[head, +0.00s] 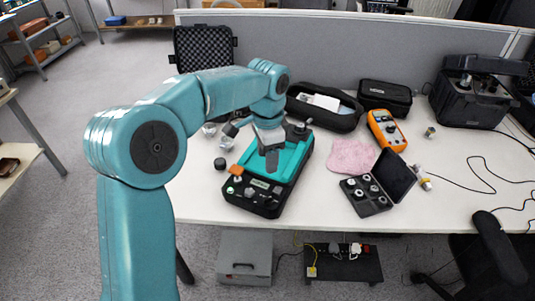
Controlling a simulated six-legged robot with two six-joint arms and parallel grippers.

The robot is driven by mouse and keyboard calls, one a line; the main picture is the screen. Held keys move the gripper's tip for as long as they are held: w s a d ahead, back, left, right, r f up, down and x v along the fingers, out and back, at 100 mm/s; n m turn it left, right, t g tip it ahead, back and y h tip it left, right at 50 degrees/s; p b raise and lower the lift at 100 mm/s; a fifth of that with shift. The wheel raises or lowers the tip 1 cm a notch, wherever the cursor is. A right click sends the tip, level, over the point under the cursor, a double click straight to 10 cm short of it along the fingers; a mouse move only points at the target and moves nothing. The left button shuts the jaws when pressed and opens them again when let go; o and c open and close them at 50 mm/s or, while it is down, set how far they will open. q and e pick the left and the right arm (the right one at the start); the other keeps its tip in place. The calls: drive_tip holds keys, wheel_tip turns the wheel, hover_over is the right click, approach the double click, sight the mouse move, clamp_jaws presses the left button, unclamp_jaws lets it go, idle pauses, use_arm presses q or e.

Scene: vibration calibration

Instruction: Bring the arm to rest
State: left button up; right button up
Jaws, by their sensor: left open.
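My left arm, teal with dark joint caps, comes in from the left and reaches over the white table (446,190). My left gripper (268,152) is open, over a black case-like unit with a teal top panel (288,166). I cannot tell whether the gripper touches the panel. The gripper and wrist hide part of the unit's far side. An orange button, a small display and several knobs show on the unit's front part (252,189). I see nothing held in the gripper. My right gripper is not in view.
Right of the unit lie a pink cloth (352,156), an orange handheld meter (386,130) and an open small case of sensors (368,193). Black cases (386,97) stand along the back partition. A small black cylinder (220,164) is left of the unit. The right front table is mostly clear.

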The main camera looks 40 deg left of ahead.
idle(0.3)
use_arm(q)
drive_tip(key=s+d+f+n+h, duration=0.1)
drive_tip(key=s+d+f, duration=0.1)
drive_tip(key=d+f, duration=0.65)
drive_tip(key=s+d+f+n+h, duration=0.2)
drive_tip(key=d+f, duration=0.1)
drive_tip(key=f, duration=1)
drive_tip(key=s+d+f+n, duration=0.3)
drive_tip(key=s+f, duration=0.2)
drive_tip(key=s, duration=0.3)
drive_tip(key=s+d+f+n+h, duration=0.1)
drive_tip(key=s+d+f+n, duration=0.2)
drive_tip(key=s+f, duration=0.3)
drive_tip(key=s+d, duration=0.1)
drive_tip(key=s, duration=0.2)
drive_tip(key=shift+d+f, duration=0.15)
drive_tip(key=shift+f, duration=0.05)
